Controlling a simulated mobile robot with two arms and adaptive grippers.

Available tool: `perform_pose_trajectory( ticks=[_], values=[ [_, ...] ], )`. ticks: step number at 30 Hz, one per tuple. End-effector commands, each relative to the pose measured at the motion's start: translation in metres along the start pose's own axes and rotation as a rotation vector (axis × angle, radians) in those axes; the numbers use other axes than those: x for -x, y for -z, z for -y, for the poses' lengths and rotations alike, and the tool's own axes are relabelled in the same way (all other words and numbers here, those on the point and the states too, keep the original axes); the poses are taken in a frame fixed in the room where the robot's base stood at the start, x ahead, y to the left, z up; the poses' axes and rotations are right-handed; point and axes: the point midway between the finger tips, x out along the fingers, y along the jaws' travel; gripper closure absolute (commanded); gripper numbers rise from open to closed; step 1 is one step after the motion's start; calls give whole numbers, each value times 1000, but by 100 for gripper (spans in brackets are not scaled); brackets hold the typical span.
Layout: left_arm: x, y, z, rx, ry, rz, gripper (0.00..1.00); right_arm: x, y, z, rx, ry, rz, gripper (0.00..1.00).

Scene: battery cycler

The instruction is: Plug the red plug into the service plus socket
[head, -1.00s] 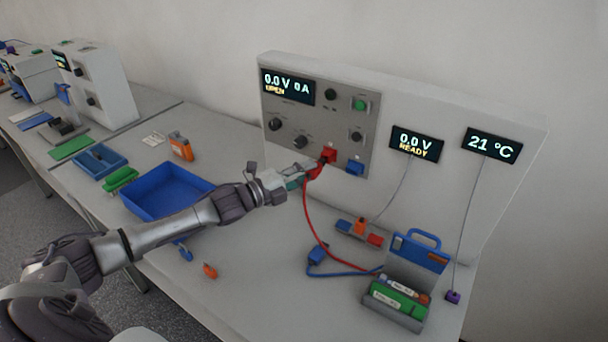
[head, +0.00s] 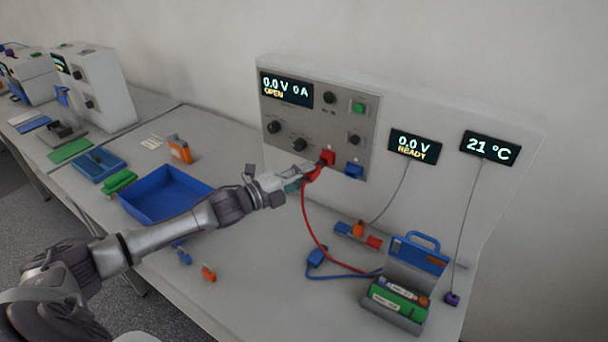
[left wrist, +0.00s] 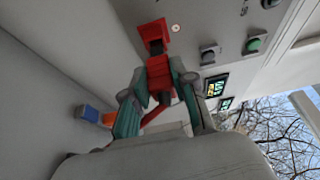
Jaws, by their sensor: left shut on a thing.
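My left gripper (head: 303,180) is shut on the red plug (head: 313,174) in front of the cycler's panel. In the left wrist view, the teal fingertips (left wrist: 155,100) clasp the sides of the red plug (left wrist: 159,73). The red socket (head: 328,157) is on the lower part of the panel. It also shows in the left wrist view (left wrist: 153,34), directly ahead of the plug and in line with it. Plug and socket look touching or almost so; how deep the plug sits cannot be told. A red cable (head: 308,217) hangs from the plug. My right gripper is not in view.
The blue socket (head: 354,171) is right of the red one. The blue plug (head: 317,255) lies on the bench below. A battery case (head: 394,308) stands front right, and a blue tray (head: 150,212) sits left of my arm. The panel display (head: 286,89) reads 0.0 V, 0 A, OPEN.

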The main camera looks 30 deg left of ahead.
Motion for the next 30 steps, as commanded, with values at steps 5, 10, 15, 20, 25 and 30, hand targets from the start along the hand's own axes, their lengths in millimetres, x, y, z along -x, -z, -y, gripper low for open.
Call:
perform_pose_trajectory(
  ticks=[5,10,15,20,25,30],
  values=[
    [0,0,0,0,0,0,100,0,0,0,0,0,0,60],
    [0,0,0,0,0,0,100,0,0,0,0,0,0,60],
    [0,0,0,-1,1,0,100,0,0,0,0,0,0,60],
    [-2,-1,0,0,1,0,100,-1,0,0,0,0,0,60],
    [-4,-2,0,0,1,0,100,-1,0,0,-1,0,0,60],
    [-6,-2,0,0,0,0,100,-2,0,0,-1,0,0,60]
  ],
)
